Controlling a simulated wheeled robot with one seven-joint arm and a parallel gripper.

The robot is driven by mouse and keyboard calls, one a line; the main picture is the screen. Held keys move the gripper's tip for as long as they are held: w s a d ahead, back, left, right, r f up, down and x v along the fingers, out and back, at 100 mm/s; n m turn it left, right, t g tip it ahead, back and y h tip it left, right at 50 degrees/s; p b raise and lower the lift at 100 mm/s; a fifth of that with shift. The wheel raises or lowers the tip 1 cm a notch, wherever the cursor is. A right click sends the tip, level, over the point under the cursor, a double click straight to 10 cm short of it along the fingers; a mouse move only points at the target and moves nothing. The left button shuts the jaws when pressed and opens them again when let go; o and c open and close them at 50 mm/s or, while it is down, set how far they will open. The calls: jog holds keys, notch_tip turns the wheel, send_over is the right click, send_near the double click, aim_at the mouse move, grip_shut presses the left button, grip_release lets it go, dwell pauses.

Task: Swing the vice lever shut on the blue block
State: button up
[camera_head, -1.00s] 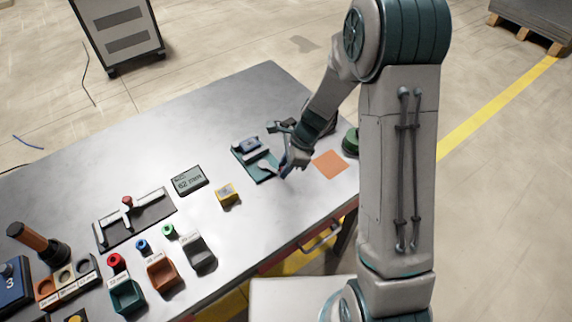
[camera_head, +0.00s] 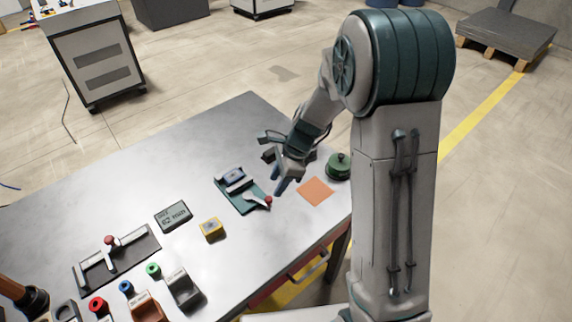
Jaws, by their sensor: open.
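The vice (camera_head: 243,201) is a teal base with pale jaws, lying on the metal table.
An orange square (camera_head: 315,191) lies right of my gripper, with a green domed object (camera_head: 338,166) behind it. A yellow block (camera_head: 211,229) and a grey display (camera_head: 173,216) stand left of the vice. Bins and coloured rings fill the table's near left.

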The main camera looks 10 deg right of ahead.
jog(key=v, duration=0.7)
dwell(0.3)
jog(key=s+d+r+n+t+h, duration=0.2)
jog(key=s+d+r+n, duration=0.2)
jog(key=s+n, duration=0.4)
jog(key=s+d+r+n+t+h, duration=0.1)
jog(key=s+d+r+n, duration=0.3)
jog(key=s+n, duration=0.5)
jog(key=shift+s+r+t+h, duration=0.4)
jog(key=shift+s+r+h, duration=0.35)
jog(key=shift+s, duration=0.35)
